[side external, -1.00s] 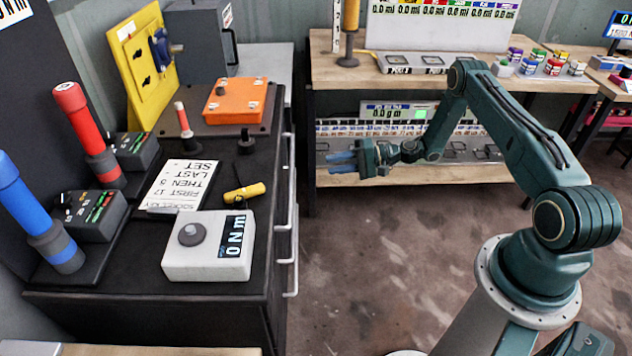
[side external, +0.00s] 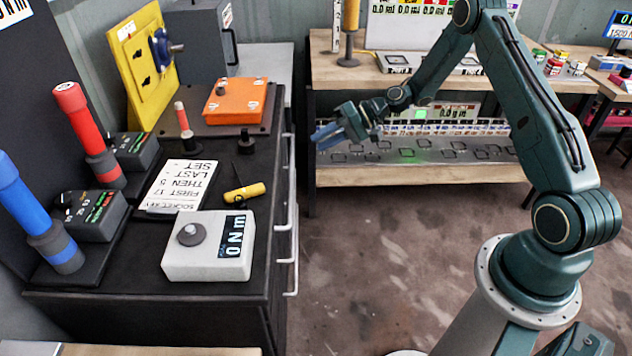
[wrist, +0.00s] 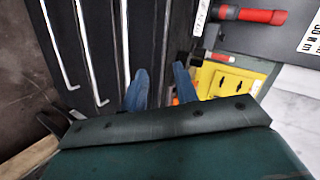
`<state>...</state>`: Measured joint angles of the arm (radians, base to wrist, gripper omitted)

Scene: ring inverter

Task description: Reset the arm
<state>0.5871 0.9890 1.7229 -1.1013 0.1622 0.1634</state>
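My gripper (side external: 320,134) hangs in the open space right of the black bench, in front of the wooden shelf unit, and points left. In the wrist view, its two blue fingers (wrist: 160,82) stand apart with nothing held between them. My arm is raised and bent at the elbow. No part of the gripper touches the bench or the shelf in the side view.
The black bench (side external: 120,268) carries a white torque meter (side external: 207,262), a yellow-handled tool (side external: 244,191), an orange box (side external: 235,100), and red (side external: 82,120) and blue (side external: 30,210) handles. Its metal drawer handles (wrist: 88,55) stick out. The shelf unit (side external: 420,176) stands behind. The floor between is clear.

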